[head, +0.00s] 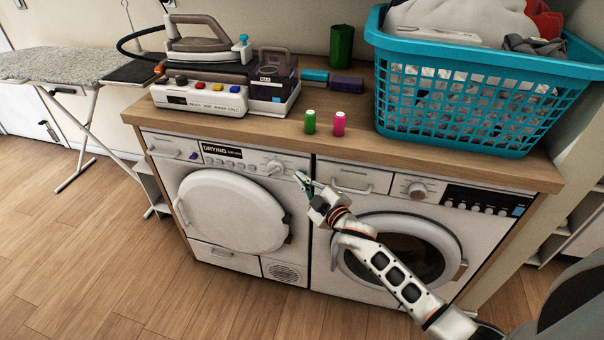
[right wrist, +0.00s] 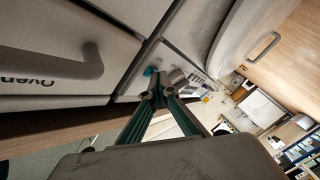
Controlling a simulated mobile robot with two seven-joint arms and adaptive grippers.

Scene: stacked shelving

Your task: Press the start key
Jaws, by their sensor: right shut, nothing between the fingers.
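The white dryer (head: 235,212) stands on the left under the wooden top, with a control panel marked DRYING (head: 222,151) and a round knob (head: 273,168). My right gripper (head: 302,178) is shut and empty at the right end of this panel, right of the knob. In the right wrist view its fingertips (right wrist: 158,92) are close to the panel, beside a small bright blue spot (right wrist: 150,71) that may be the start key. I cannot tell whether they touch it. The gripper hides that corner of the panel in the head view. My left gripper is not in view.
A washing machine (head: 336,255) stands right of the dryer, behind my right arm. On the top (head: 270,133) are a steam iron station (head: 205,95), green and pink spools (head: 310,121) and a blue laundry basket (head: 470,100). An ironing board (head: 60,65) is at the left.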

